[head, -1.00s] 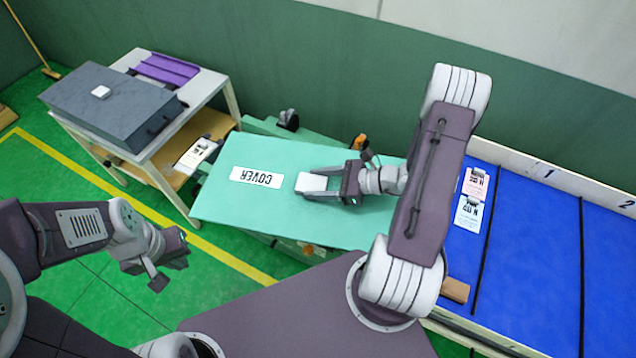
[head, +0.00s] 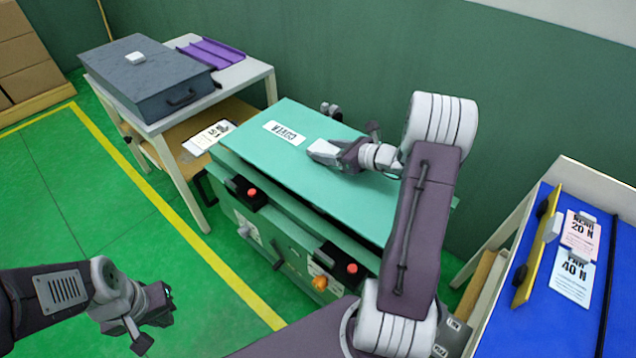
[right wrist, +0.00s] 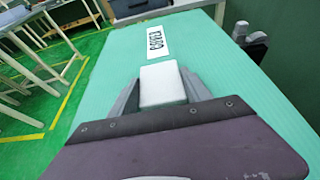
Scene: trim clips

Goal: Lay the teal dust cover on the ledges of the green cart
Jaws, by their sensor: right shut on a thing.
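The teal dust cover (head: 300,165), a flat panel with a "COVER" label, is over the top of the green cart (head: 265,235). A dark gap shows under its near edge toward the right; I cannot tell whether it touches the ledges. My right gripper (head: 322,152) is shut on the pale block-shaped grip (right wrist: 162,84) on top of the cover. The cart's front, with red buttons and an orange knob, shows below the cover; its far ledge is mostly hidden. My left gripper (head: 155,318) is open and empty, low at the left, away from the cart.
A white table (head: 245,72) with a dark grey case (head: 150,85) and a purple tray (head: 212,53) stands beyond the cart's left end. A blue-topped bench (head: 540,290) with tags and a yellow bar (head: 538,245) is at the right. Green floor is free at the left.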

